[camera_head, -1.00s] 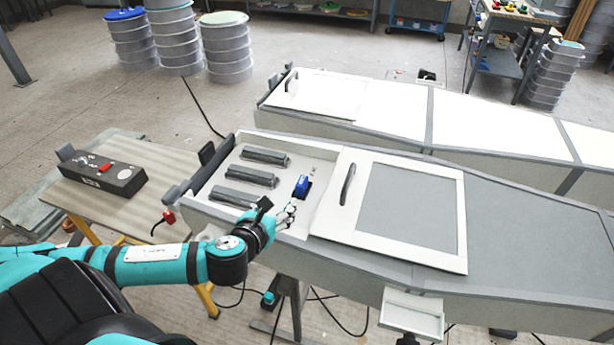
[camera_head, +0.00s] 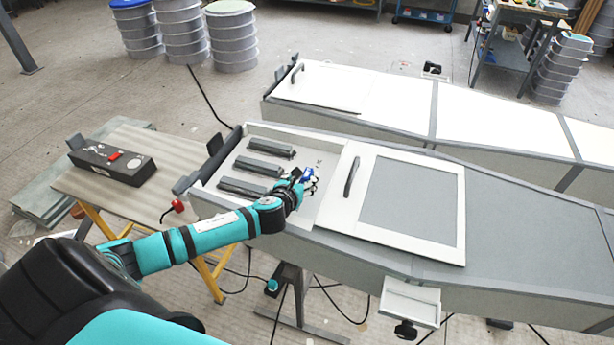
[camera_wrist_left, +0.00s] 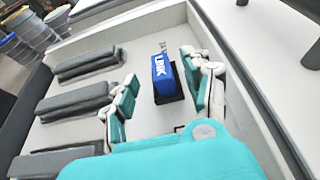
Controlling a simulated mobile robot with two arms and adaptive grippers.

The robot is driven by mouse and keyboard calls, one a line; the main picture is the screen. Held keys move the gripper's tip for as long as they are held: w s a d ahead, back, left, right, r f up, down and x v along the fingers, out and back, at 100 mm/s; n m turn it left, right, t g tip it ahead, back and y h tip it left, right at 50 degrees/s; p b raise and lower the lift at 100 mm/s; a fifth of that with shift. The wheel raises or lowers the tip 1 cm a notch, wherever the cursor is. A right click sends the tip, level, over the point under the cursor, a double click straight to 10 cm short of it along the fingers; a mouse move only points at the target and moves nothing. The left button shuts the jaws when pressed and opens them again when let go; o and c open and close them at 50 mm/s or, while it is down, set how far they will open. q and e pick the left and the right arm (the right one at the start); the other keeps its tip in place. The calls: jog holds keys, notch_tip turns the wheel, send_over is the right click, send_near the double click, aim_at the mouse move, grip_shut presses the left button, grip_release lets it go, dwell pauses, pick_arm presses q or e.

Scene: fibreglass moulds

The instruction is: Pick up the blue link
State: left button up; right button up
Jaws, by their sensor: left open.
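The blue link (camera_wrist_left: 163,72) is a small blue block with white lettering, set in a dark holder on the floor of the white mould recess. In the head view the blue link (camera_head: 307,173) shows only in part behind my gripper. My left gripper (camera_head: 310,183) is over the recess, close to the link. In the left wrist view my left gripper (camera_wrist_left: 162,92) is open, with one finger on each side of the link. There is a gap between each finger and the link. My right gripper is not in view.
Several grey bars (camera_head: 263,167) lie in the recess left of the link. A white framed lid with a handle (camera_head: 352,177) is to the right. A wooden-topped table (camera_head: 120,200) with a black control box (camera_head: 112,163) stands at the left.

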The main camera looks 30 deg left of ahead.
aim_at(307, 178)
pick_arm(q)
jog(key=shift+x, duration=1.45)
grip_shut()
